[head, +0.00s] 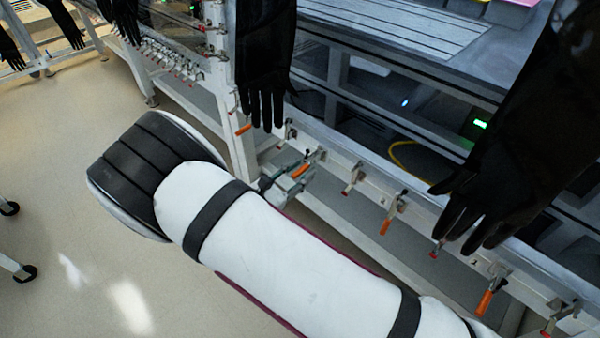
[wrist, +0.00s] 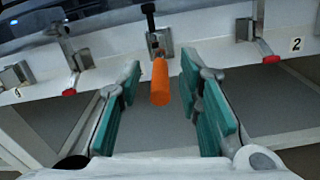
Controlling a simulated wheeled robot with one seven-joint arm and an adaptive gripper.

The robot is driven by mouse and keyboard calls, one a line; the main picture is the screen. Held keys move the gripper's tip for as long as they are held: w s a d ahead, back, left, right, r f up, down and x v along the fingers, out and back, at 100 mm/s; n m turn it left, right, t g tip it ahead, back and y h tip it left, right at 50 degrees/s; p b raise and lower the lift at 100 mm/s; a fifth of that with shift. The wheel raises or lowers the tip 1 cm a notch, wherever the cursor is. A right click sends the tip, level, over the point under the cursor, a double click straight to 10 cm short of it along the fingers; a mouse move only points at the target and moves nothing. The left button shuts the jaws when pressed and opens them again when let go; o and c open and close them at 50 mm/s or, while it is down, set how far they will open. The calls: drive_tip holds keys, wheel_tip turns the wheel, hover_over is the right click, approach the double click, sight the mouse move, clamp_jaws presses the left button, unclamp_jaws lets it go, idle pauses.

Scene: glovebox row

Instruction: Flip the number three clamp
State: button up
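A toggle clamp with an orange handle (wrist: 160,82) sits on the white rail, between a "2" label (wrist: 296,44) on the right and a label on the left that looks like a "4" (wrist: 17,92). No number shows beside the clamp itself. Its handle hangs down toward the wrist camera. My gripper (wrist: 160,74) is open, with one teal finger on each side of the handle and gaps visible on both sides. In the head view, my gripper (head: 292,182) is at the rail by this orange handle (head: 301,170), partly hidden by my arm.
Red-tipped clamps flank it on the rail, left (wrist: 72,80) and right (wrist: 266,50). Black gloves hang above, at left (head: 264,70) and right (head: 500,170). Open floor (head: 70,170) lies left.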

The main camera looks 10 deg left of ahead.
drive_tip(key=shift+w+d, duration=0.1)
drive_tip(key=shift+w, duration=0.05)
clamp_jaws()
